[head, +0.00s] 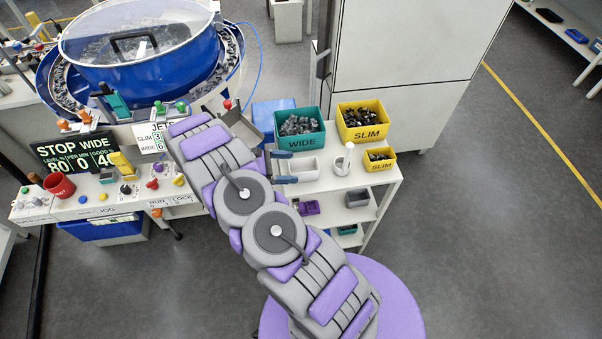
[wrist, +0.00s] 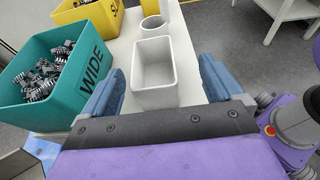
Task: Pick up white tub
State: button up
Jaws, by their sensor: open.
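The white tub (wrist: 154,77) is an empty rectangular open-topped container on the white shelf top. In the wrist view it stands upright between the two blue fingers of my gripper (wrist: 162,86). The fingers are apart, one on each side of the tub, with a gap visible at least on the right. In the head view the white tub (head: 303,167) shows just right of my gripper (head: 281,166), partly covered by the fingers and arm.
A teal WIDE bin (head: 300,128) of connectors stands beside the tub. Yellow SLIM bins (head: 362,121) stand further right. A white cylindrical holder (head: 344,164) is close to the tub. A blue bowl feeder (head: 145,55) and control panel are at left.

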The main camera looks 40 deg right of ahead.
aim_at(317, 166)
jog(key=d, duration=0.1)
jog(key=s+d+f, duration=0.1)
jog(key=d, duration=0.1)
jog(key=d+f+b, duration=0.1)
jog(key=d, duration=0.1)
jog(key=shift+s+d+f, duration=0.15)
jog(key=shift+s+d, duration=0.2)
jog(key=shift+s, duration=0.05)
jog(key=shift+a, duration=0.2)
jog(key=shift+s+d, duration=0.1)
jog(key=shift+d, duration=0.25)
jog(key=c, duration=0.7)
jog(key=shift+a, duration=0.1)
jog(key=c, duration=0.3)
jog(key=shift+a, duration=0.15)
jog(key=shift+c, duration=0.4)
